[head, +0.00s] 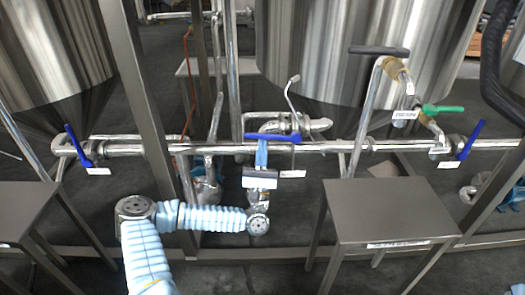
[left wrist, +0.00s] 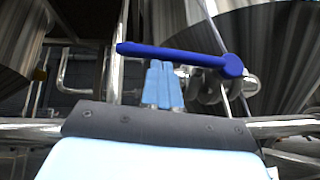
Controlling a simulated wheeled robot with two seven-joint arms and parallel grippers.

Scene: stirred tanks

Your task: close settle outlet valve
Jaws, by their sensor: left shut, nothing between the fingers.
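A valve with a blue lever handle (head: 287,136) sits on the long horizontal steel pipe at the middle of the head view. The lever lies roughly along the pipe. In the left wrist view the blue lever (left wrist: 185,57) runs across the picture, with its round pivot end at the right. My left gripper (head: 262,148) is shut and empty, its light-blue fingers side by side. In the left wrist view the fingertips (left wrist: 161,66) are at the lever's lower edge; I cannot tell whether they touch it. The valve labels are too small to read. My right gripper is not in view.
Other blue levers stand tilted on the pipe at the left (head: 77,146) and right (head: 470,140). A black lever (head: 379,51) and a green lever (head: 443,109) are upper right. Steel tables stand at front left (head: 22,208) and right (head: 390,208). A steel post (head: 140,90) rises left of the gripper.

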